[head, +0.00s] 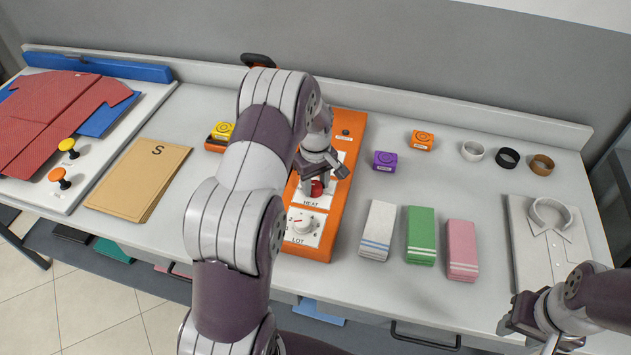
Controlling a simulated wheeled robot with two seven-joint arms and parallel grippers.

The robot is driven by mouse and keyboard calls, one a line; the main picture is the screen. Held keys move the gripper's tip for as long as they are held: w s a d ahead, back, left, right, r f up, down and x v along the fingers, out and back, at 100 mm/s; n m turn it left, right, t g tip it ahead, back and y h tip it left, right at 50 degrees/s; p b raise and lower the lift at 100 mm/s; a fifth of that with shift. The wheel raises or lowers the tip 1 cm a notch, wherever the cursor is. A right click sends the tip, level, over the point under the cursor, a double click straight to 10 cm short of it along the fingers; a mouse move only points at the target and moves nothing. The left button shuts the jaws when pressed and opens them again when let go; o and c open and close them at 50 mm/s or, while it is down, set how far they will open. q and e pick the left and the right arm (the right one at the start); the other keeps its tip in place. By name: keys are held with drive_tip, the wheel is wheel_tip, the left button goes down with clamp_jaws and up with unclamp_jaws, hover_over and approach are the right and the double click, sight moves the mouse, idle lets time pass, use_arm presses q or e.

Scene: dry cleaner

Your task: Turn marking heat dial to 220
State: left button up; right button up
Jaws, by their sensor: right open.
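The orange marking machine (345,215) stands on the counter at mid-view. Its red heat dial (317,188) sits just above the HEAT label and is partly hidden. The dial's scale and pointer are too covered to read. A white lot dial (302,224) with numbers around it is nearer the front. My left gripper (322,179) is right at the heat dial, pointing down, its fingers beside the red knob. I cannot tell whether they grip it. My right gripper (527,325) is open and empty at the lower right, by the counter's front edge.
A folded shirt (545,240) is near my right gripper.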

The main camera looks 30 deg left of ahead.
use_arm(q)
drive_tip(key=c, duration=0.4)
